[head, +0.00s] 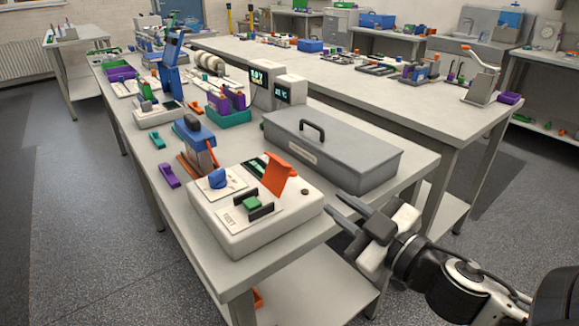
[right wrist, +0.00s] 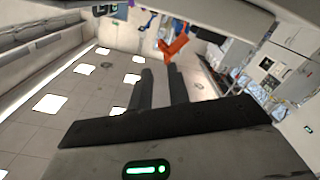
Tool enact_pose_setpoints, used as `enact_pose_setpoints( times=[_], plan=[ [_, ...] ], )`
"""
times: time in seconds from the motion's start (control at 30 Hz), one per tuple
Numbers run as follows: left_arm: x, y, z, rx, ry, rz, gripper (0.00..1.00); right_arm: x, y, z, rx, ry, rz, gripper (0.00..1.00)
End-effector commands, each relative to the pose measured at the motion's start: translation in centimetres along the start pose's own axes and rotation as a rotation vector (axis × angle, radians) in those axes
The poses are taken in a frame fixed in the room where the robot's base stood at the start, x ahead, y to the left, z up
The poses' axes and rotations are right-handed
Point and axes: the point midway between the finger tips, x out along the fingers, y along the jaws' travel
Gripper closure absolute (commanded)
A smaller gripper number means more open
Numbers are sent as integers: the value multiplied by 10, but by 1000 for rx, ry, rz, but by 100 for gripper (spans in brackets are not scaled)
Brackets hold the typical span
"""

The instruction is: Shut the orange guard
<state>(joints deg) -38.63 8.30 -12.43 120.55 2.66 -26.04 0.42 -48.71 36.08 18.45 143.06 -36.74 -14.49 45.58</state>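The orange guard (head: 279,174) stands raised and tilted on top of the white cycler box (head: 230,232), near the bench's front corner. Beside it on the box are a blue knob (head: 217,179) and a green block (head: 251,203) between dark clips. My right gripper (head: 335,208) is just right of the box, apart from the guard, with its fingers spread and nothing between them. In the right wrist view the two dark fingers (right wrist: 160,88) stand apart, and an orange piece (right wrist: 175,45), which looks like the guard, shows beyond them. My left gripper is not in view.
A grey lidded case (head: 335,150) with a handle lies behind the box, close to the right arm. A blue and orange device (head: 195,145) and purple pieces (head: 168,175) lie to the left. A second bench (head: 370,95) stands behind. The floor at left is clear.

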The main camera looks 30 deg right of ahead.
Motion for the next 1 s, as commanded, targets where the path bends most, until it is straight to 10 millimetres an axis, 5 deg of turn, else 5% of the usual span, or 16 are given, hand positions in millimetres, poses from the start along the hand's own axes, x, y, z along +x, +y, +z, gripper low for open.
enact_pose_setpoints(
  times=[0.7,1.0],
  plan=[
    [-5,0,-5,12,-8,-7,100,114,2,-2,-3,1,5,82],
    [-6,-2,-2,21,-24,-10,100,141,1,0,-2,-3,3,82]
  ],
)
